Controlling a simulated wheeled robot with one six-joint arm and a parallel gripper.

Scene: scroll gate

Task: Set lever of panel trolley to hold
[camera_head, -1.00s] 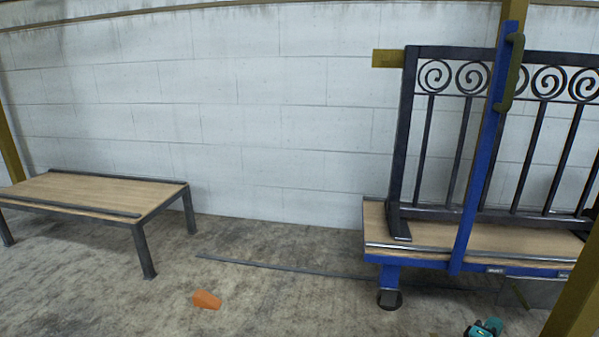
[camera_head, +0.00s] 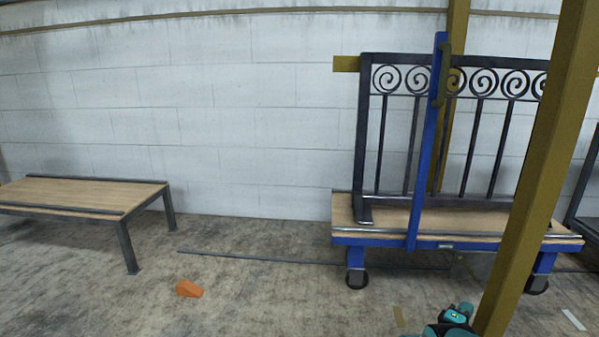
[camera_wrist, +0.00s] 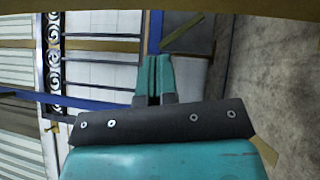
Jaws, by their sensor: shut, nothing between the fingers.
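The panel trolley (camera_head: 345,236) stands against the back wall at the right in the head view, with a blue frame, a wooden deck and dark wheels. A dark scroll gate panel (camera_head: 364,130) leans upright on it behind a blue post (camera_head: 425,165) with a dark yellow handle. My gripper (camera_wrist: 154,58) is teal, shut and empty, apart from the trolley. Part of my teal arm (camera_head: 455,318) shows at the bottom of the head view.
A mustard post (camera_head: 535,160) stands in front of the trolley's right part and hides some of it. A low wooden-topped table (camera_head: 85,192) is at the left. An orange wedge (camera_head: 189,288) lies on the floor. The floor between table and trolley is mostly clear.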

